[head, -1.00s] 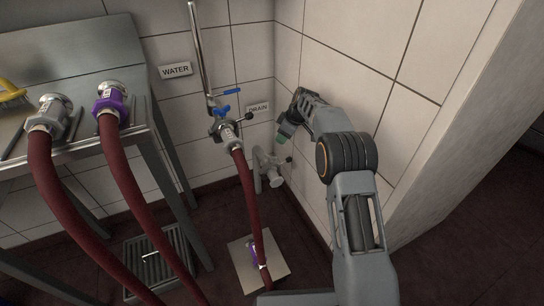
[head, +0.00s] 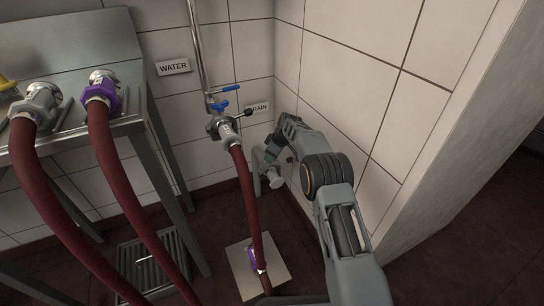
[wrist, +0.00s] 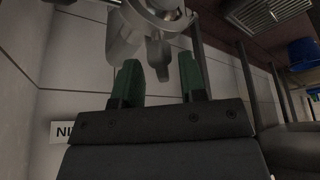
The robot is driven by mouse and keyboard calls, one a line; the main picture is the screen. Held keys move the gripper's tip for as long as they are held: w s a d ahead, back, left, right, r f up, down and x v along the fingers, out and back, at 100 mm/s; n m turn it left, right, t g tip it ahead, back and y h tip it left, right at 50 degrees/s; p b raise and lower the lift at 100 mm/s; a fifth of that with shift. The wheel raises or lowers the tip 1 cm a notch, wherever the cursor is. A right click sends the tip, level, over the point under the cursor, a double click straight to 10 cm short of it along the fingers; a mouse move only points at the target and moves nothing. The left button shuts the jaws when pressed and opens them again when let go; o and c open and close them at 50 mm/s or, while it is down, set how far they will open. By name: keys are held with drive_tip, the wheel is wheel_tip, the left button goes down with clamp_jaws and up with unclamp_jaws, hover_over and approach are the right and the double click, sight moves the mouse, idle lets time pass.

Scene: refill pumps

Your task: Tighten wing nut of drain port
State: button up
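The drain port (head: 275,182) is a grey metal fitting low in the wall corner, partly hidden behind my gripper in the head view. In the wrist view the port (wrist: 122,42) is at the top, with a grey wing-like lug (wrist: 158,58), probably the wing nut, hanging near the fingertips. My gripper (head: 280,152) is at the port, pointing down toward it. In the wrist view its two green fingers (wrist: 160,78) are apart, with the lug's lower end between their tips. I cannot tell whether either finger touches it.
The water valve (head: 224,125), with blue handles and a red hose (head: 247,195), is left of the port. A steel table (head: 133,122) with two hose couplings stands at left. The right wall is close to my arm. A plate (head: 242,278) lies on the floor.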

drive_tip(key=shift+c, duration=0.2)
clamp_jaws()
idle(0.4)
